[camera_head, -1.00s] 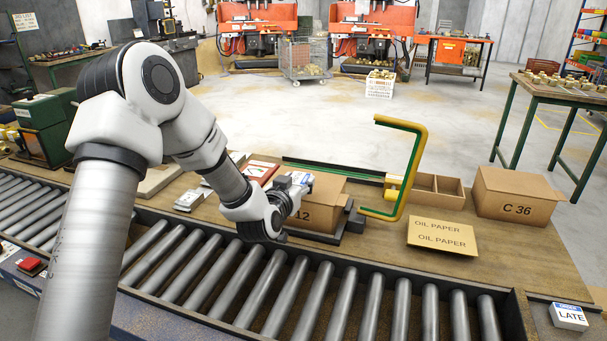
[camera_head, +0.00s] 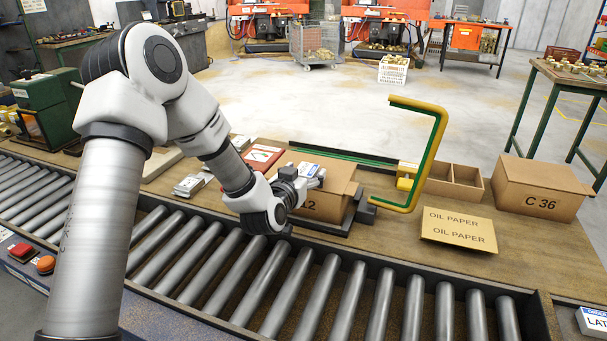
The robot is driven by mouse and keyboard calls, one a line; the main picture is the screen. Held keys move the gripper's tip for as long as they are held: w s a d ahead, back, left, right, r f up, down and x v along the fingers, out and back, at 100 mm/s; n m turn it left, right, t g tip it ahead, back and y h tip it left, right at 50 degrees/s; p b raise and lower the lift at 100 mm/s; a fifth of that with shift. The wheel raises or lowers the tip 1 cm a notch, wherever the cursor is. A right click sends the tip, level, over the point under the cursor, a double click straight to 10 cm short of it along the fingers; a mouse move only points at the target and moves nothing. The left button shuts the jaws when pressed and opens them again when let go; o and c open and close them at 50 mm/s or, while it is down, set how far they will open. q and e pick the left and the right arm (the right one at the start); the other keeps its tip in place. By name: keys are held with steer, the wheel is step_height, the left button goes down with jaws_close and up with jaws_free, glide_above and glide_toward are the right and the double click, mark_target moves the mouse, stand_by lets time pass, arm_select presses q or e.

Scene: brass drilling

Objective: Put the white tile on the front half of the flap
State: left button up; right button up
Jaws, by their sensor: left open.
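A small white tile (camera_head: 308,169) with blue marking shows at the top of an open cardboard box (camera_head: 338,187), beside my left gripper (camera_head: 310,183). The tile looks to lie on the box's flap area, but the gripper hides part of it and I cannot tell which half it is on. My left gripper is open at the near left side of the box top. I cannot tell whether its fingers touch the tile. The box's printed number is partly covered by my wrist. Another white and blue tile marked LATE (camera_head: 593,322) lies at the bottom right. My right gripper is out of view.
A yellow-green bent arm (camera_head: 434,155) rises right of the box. An oil paper sheet (camera_head: 458,230), a divided tray (camera_head: 463,181) and the C 36 box (camera_head: 541,190) stand to the right. A roller conveyor (camera_head: 300,290) runs along the front.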

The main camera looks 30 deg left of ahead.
arm_select(q)
steer(key=p+v, duration=1)
steer(key=v, duration=0.2)
